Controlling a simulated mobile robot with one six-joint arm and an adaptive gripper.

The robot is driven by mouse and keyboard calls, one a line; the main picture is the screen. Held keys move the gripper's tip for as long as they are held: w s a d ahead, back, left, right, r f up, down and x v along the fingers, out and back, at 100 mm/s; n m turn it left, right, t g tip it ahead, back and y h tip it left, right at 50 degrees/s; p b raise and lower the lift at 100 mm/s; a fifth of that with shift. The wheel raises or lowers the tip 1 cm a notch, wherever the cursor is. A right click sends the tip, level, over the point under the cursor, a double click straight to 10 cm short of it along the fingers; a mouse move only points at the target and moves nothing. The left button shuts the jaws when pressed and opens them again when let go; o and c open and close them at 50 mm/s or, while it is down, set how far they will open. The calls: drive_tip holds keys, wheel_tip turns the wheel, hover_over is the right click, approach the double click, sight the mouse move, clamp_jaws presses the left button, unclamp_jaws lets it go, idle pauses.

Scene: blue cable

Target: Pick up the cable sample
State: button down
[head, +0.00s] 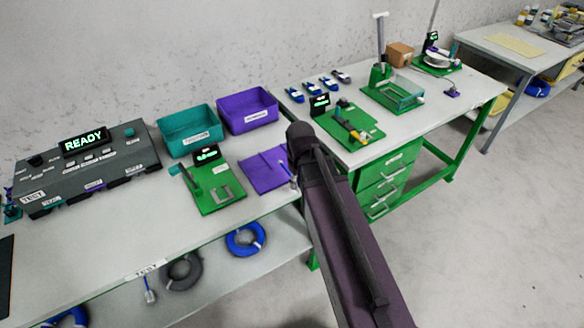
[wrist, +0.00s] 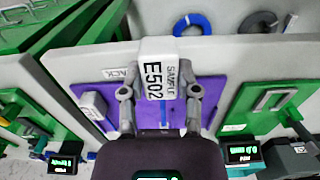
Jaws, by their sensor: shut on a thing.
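The cable sample (wrist: 165,65) shows in the wrist view as a white block lettered "SAMPLE E502", with a thin blue strand below it. My gripper (wrist: 160,92) is shut on it, one finger at each side. Behind it lies a purple mat (wrist: 188,100), which also shows in the head view (head: 262,172). In the head view my dark arm reaches up from the bottom to the mat's right edge and hides much of my gripper. I cannot tell whether the sample touches the mat.
A green fixture (head: 222,192) stands left of the mat. Teal (head: 190,130) and purple (head: 247,110) bins stand behind. A grey console (head: 85,165) reads "READY". Blue (head: 246,239) and grey (head: 181,271) coils are below the tabletop. A second bench (head: 440,110) stands to the right.

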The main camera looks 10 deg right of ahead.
drive_tip(key=shift+s+d+r, duration=0.1)
drive_tip(key=shift+s, duration=1.05)
drive_tip(key=shift+s+r, duration=0.1)
drive_tip(key=shift+s, duration=1)
drive_tip(key=shift+d, duration=0.1)
